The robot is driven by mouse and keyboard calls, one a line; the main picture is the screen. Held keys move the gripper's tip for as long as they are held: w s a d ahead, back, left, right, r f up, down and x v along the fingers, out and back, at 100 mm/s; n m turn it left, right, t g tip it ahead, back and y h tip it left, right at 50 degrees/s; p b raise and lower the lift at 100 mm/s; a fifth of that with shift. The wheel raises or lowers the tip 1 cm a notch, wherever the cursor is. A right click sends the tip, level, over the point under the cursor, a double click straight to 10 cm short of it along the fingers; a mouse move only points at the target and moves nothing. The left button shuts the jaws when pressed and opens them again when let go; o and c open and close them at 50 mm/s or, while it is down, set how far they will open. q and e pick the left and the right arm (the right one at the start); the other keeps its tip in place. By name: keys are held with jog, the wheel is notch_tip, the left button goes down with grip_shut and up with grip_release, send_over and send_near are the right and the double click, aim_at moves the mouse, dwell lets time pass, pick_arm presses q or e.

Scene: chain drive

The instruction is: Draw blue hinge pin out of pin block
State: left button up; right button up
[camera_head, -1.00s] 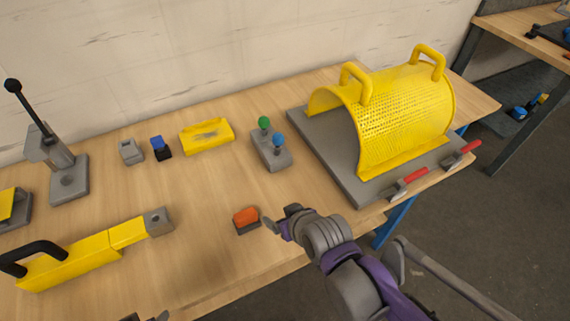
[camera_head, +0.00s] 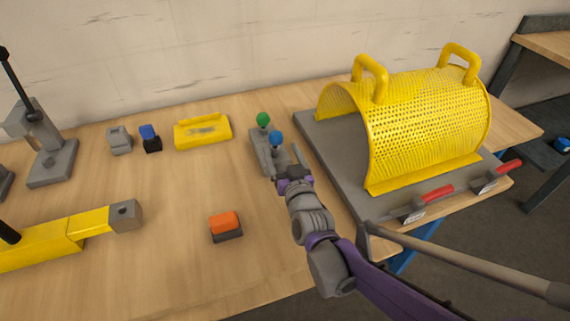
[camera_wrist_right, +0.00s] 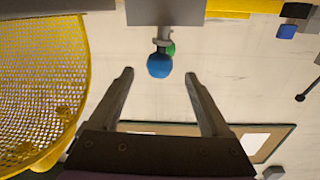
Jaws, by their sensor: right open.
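The grey pin block (camera_head: 257,148) stands on the bench left of the yellow mesh guard. The blue hinge pin (camera_head: 276,140) stands upright in it with its round blue head on top, and the green-headed pin (camera_head: 263,121) stands behind it. My right gripper (camera_head: 285,163) is close to the block, at the blue pin's near right side. In the right wrist view my right gripper (camera_wrist_right: 160,82) is open and empty; the blue head (camera_wrist_right: 159,65) lies just beyond and between its fingertips, apart from both. The pin block (camera_wrist_right: 163,12) shows at the top there. My left gripper is not visible.
The yellow mesh guard (camera_head: 425,120) on its grey plate (camera_head: 345,187) stands close to the right of my right arm. An orange-topped block (camera_head: 225,225) lies in front. A yellow tray (camera_head: 203,131) and small blue-topped block (camera_head: 150,138) stand to the left.

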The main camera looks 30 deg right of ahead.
aim_at(278, 143)
jog(key=x, duration=0.6)
jog(key=shift+w+d+f+b, duration=0.1)
jog(key=shift+w+b, duration=0.2)
jog(key=shift+b, duration=0.05)
grip_shut()
